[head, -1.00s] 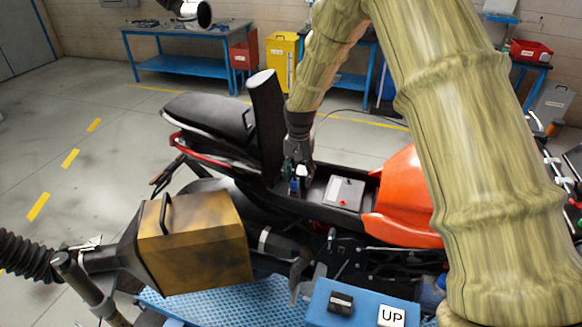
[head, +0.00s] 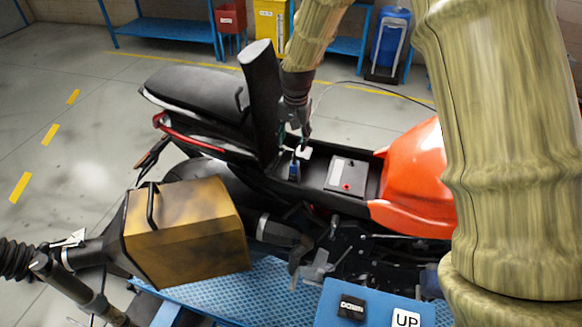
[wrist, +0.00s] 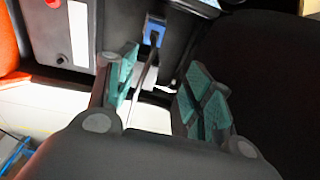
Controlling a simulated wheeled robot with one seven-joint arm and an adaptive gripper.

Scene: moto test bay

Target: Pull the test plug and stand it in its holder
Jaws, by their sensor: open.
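A small blue plug (head: 294,170) with a dark upper part sits in the open black compartment under the motorcycle's raised seat. It also shows in the wrist view (wrist: 153,33), beyond the fingertips, with a dark, thin piece running from it toward me. My gripper (head: 296,133) is above the plug, near the upright black part. In the wrist view my gripper (wrist: 160,72) has its green-padded fingers apart, with no object held between them. A small white piece (head: 303,152) is just behind the plug. I cannot make out the plug holder for certain.
A grey battery box (head: 347,175) with a red spot lies right of the plug, then the orange bodywork (head: 415,185). The upright black part (head: 262,100) stands close left of my gripper.

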